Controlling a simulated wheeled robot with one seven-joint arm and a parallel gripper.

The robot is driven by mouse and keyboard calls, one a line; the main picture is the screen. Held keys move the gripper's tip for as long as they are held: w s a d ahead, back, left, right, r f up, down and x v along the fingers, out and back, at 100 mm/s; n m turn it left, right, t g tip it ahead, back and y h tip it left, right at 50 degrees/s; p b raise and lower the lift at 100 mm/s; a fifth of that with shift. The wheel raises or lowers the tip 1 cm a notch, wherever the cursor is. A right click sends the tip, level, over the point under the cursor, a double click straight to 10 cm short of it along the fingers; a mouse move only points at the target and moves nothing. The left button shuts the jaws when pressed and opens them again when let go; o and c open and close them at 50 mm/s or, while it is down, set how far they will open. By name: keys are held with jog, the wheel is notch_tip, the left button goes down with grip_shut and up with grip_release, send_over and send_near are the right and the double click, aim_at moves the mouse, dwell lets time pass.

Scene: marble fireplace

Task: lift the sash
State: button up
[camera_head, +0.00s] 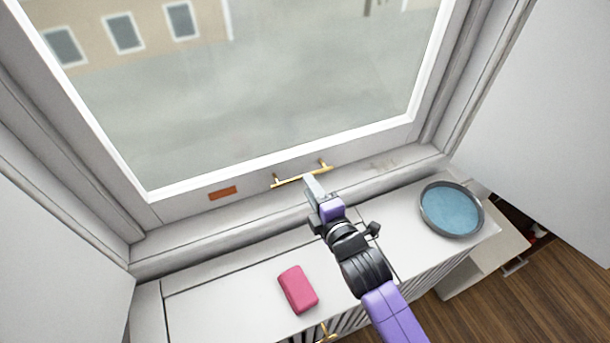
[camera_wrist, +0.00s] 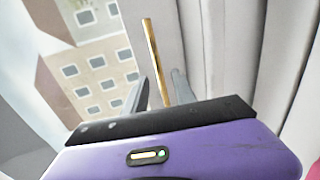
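The sash (camera_head: 370,146) is a white frame around a large pane, and its bottom rail sits down at the sill. A brass bar handle (camera_head: 290,181) on two posts is fixed to that rail. My gripper (camera_head: 311,182) is at the handle, right of its middle. In the wrist view, the fingers of my gripper (camera_wrist: 160,90) stand apart, with the brass handle (camera_wrist: 152,55) running lengthwise between them. I see a gap beside the bar; the fingertips are partly hidden, and I cannot tell whether either touches it.
A pink block (camera_head: 298,290) lies on the white ledge (camera_head: 220,300) below the window. A round blue dish with a grey rim (camera_head: 451,209) sits at right. An orange-brown plate (camera_head: 222,193) is on the rail. White walls flank the window on both sides.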

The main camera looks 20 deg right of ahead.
jog(key=shift+w+f, duration=0.25)
jog(key=shift+w, duration=1.05)
jog(key=shift+w+f, duration=0.25)
jog(key=shift+w, duration=1)
jog(key=shift+a, duration=0.1)
grip_shut()
